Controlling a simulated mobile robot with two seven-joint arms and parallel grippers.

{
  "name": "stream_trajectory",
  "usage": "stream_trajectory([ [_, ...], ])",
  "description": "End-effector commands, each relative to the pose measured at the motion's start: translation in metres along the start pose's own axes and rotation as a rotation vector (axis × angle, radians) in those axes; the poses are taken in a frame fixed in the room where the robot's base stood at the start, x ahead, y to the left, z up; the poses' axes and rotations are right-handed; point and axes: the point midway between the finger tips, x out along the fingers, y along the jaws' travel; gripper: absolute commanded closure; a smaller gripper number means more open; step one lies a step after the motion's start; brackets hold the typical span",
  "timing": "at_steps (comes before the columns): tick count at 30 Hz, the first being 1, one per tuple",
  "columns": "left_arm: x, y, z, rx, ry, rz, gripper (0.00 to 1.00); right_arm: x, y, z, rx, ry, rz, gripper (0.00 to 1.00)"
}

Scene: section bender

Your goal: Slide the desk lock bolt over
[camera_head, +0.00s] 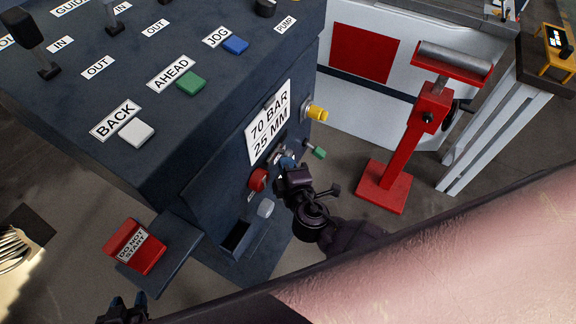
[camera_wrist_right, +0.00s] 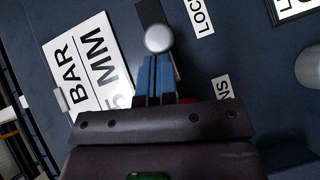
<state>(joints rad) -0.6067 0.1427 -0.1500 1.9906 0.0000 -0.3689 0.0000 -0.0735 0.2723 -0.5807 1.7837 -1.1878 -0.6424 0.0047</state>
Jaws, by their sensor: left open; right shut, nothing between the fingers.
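In the right wrist view a round silver knob (camera_wrist_right: 158,39), apparently the lock bolt's, stands out from the dark blue desk front beside a label (camera_wrist_right: 199,15) partly reading "LOC". My right gripper (camera_wrist_right: 156,80) is shut and empty, its blue fingertips at the knob's lower edge in that view; I cannot tell if they touch it. In the head view my right gripper (camera_head: 287,163) is at the desk's front panel (camera_head: 205,180), hiding part of the controls there. My left gripper (camera_head: 128,305) is open at the bottom left, away from the bolt.
Beside my right gripper are a red knob (camera_head: 258,179), a grey knob (camera_head: 265,208), a green knob (camera_head: 318,152) and a yellow knob (camera_head: 316,113). A red "DO NOT START" sign (camera_head: 135,246) lies on a shelf near my left gripper. A red roller stand (camera_head: 400,150) stands right.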

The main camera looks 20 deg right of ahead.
Motion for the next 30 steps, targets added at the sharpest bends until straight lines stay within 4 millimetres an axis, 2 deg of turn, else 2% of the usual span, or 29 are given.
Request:
stream_trajectory([
  [4,0.001,0.000,0.000,0.000,0.000,0.000,0.57,0.005,0.002,0.005,-0.001,-0.002,0.001,1.00],
  [11,0.002,0.000,0.001,0.000,0.001,0.001,0.57,0.025,0.008,0.025,-0.001,-0.001,0.002,1.00],
  [30,0.003,0.001,-0.004,0.001,0.009,0.002,0.57,0.026,0.011,0.027,-0.001,0.000,0.002,1.00],
])
